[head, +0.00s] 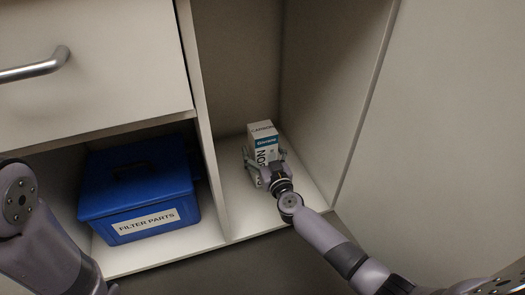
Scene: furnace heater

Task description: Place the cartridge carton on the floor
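The cartridge carton (263,136) is a white box with a blue band and dark lettering. It stands upright on the floor of the narrow right compartment of the cabinet. My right gripper (265,168) is at the carton's near side, with one finger along its left side and the other towards its right. I cannot tell whether the fingers press on it. The carton's lower part is partly hidden by the gripper. My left arm shows at the lower left, but its gripper is out of the picture. The room's floor (270,268) shows dark below the cabinet's front edge.
A blue box labelled FILTER PARTS (140,185) sits in the left compartment. A divider panel (205,120) separates it from the carton. A closed drawer with a metal handle (35,68) is above. The right side panel (362,100) stands close to my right arm.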

